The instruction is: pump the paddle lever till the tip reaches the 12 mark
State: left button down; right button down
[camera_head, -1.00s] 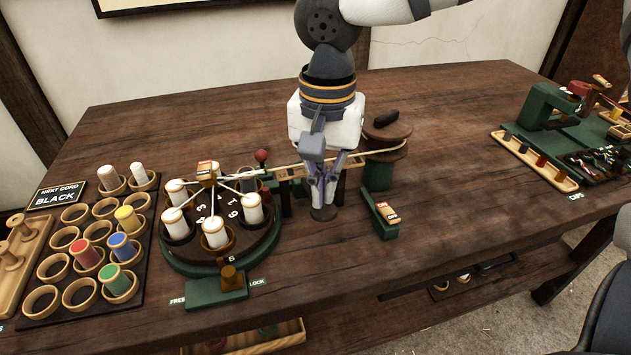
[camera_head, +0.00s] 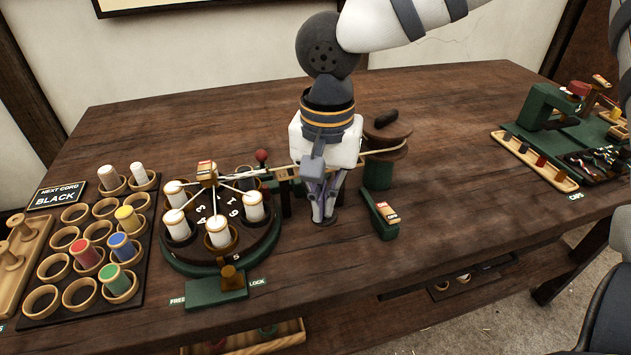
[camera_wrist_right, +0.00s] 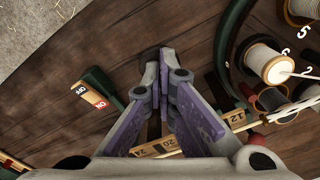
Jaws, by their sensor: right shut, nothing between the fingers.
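My right gripper (camera_head: 323,217) points down with its fingers shut and empty. Its tips are at a small dark round pad (camera_head: 330,222), apparently the paddle end of the lever; whether they touch is unclear. The pad also shows beyond the fingertips in the right wrist view (camera_wrist_right: 148,54). A wooden scale (camera_head: 284,174) runs behind the gripper. In the right wrist view, marks 12, 20 and 24 show on the scale (camera_wrist_right: 237,119), with the fingers covering part of it. A pale cord (camera_wrist_right: 268,118) runs along it; its tip cannot be made out. My left gripper is out of view.
A round green-edged carrier with white spools (camera_head: 219,232) stands left of the gripper. A green ON/OFF switch (camera_head: 381,213) and a drum (camera_head: 379,174) are to its right. A spool rack (camera_head: 86,252) is far left. Bare table lies front right.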

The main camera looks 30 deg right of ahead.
aim_at(324, 219)
jog(key=shift+f, duration=1.95)
jog(key=shift+r, duration=3.4)
jog(key=shift+w, duration=0.1)
